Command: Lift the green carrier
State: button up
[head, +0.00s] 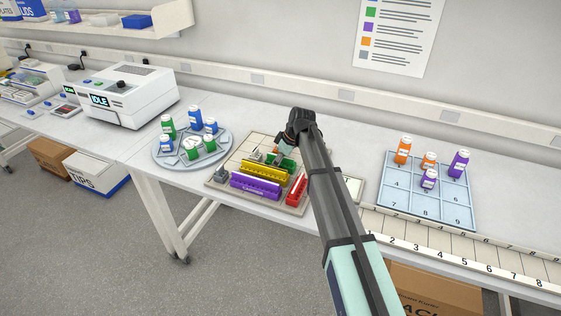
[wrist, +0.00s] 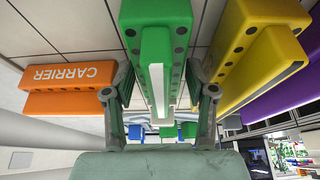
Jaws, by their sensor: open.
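The green carrier (wrist: 157,50) is a long block with a row of dark holes and a pale strip along its face. In the wrist view it lies between the two fingers of my gripper (wrist: 158,78). The fingers are open, one on each side of it; I cannot tell whether either touches it. In the head view the green carrier (head: 289,164) sits on the gridded board (head: 212,182), behind the yellow carrier (head: 262,172). My gripper (head: 280,153) is down at it, partly hidden by my arm.
The orange carrier (wrist: 70,76) and yellow carrier (wrist: 256,45) flank the green one closely. Purple (head: 254,187) and red (head: 297,190) carriers share the board. A round tray (head: 160,160) with bottles stands left; a blue numbered tray (head: 455,211) with bottles stands right.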

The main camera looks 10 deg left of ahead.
jog(key=shift+f, duration=0.15)
jog(key=shift+c, duration=0.3)
jog(key=c, duration=0.9)
jog(key=shift+c, duration=0.2)
